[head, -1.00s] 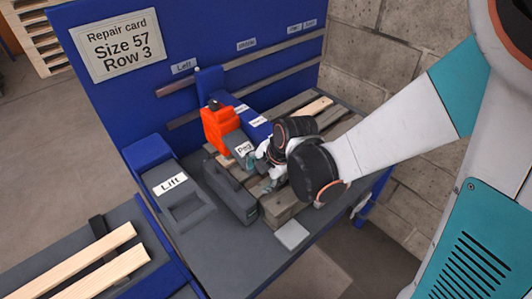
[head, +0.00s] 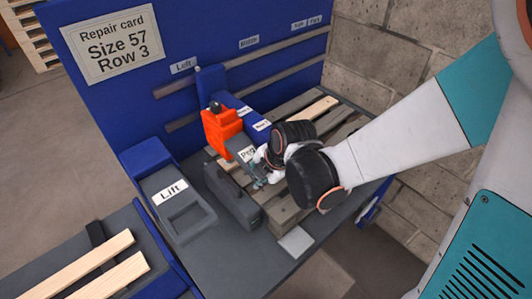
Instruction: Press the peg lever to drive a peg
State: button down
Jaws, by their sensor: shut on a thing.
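The peg lever (head: 247,153), a grey piece labelled "Peg", sticks out from the orange peg unit (head: 221,131) over the pallet (head: 289,211). My gripper (head: 262,178) is at the front end of the lever, low over the pallet's near left corner. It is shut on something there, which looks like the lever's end. My wrist covers part of the gripper and the pallet, so the fingertips and the contact show only partly.
A blue and grey box labelled "Lift" (head: 176,207) stands left of the pallet. A low dark grey block (head: 232,196) lies close beside my gripper. Loose light slats (head: 92,269) lie at the lower left. A blue board (head: 150,110) with rails stands behind.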

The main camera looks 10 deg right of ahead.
dwell(0.4)
jog(key=v, duration=1.2)
jog(key=shift+d, duration=0.1)
dwell(0.5)
jog(key=s+d+r+m+t+h, duration=0.1)
jog(key=s+d+m, duration=0.3)
jog(key=m, duration=0.8)
jog(key=s+d+r+m+t+h+b, duration=0.1)
jog(key=s+d+r+m+t, duration=0.1)
jog(key=d+m, duration=0.6)
jog(key=shift+s+r+m+h, duration=0.45)
jog(key=shift+s+m, duration=0.5)
jog(key=shift+m, duration=1.45)
